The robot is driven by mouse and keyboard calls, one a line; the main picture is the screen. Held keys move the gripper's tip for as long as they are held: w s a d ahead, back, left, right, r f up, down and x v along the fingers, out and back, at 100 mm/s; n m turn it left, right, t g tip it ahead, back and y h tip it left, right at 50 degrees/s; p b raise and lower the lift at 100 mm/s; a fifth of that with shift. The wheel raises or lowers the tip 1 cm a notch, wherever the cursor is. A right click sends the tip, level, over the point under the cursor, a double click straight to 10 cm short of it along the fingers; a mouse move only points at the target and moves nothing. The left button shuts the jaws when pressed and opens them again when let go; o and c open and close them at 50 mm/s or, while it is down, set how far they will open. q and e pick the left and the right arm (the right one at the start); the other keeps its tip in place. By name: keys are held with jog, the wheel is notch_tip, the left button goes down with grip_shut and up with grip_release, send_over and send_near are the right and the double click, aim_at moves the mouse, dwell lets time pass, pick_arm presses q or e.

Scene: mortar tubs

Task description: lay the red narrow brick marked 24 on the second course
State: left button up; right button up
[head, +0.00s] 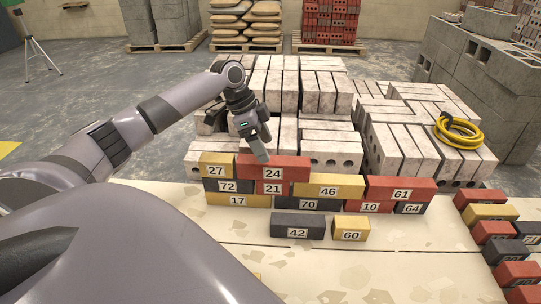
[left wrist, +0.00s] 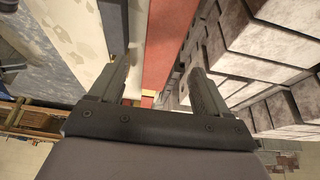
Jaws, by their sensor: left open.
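The red brick marked 24 (head: 289,174) lies at the top of a stack of numbered bricks in the head view. It is beside the yellow brick 27 (head: 215,159) and above the red brick 21 (head: 258,187). The yellow brick 46 (head: 351,188) and red brick 61 (head: 423,190) lie to its right, lower. My left gripper (head: 262,156) points down at brick 24, its fingers open. In the left wrist view, a red brick surface (left wrist: 168,40) runs between the open fingers (left wrist: 165,88); I cannot tell if they touch it. My right gripper is out of view.
Dark brick 42 (head: 274,228) and yellow brick 60 (head: 350,220) lie in front of the stack on the pale table (head: 390,265). More loose bricks (head: 497,231) line its right side. Pale block piles (head: 322,135) stand close behind. A yellow hose coil (head: 457,132) lies on blocks at right.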

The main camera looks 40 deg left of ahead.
pick_arm(q)
jog(key=v, duration=0.5)
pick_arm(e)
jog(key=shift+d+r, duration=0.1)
pick_arm(q)
jog(key=shift+f, duration=0.15)
dwell(0.3)
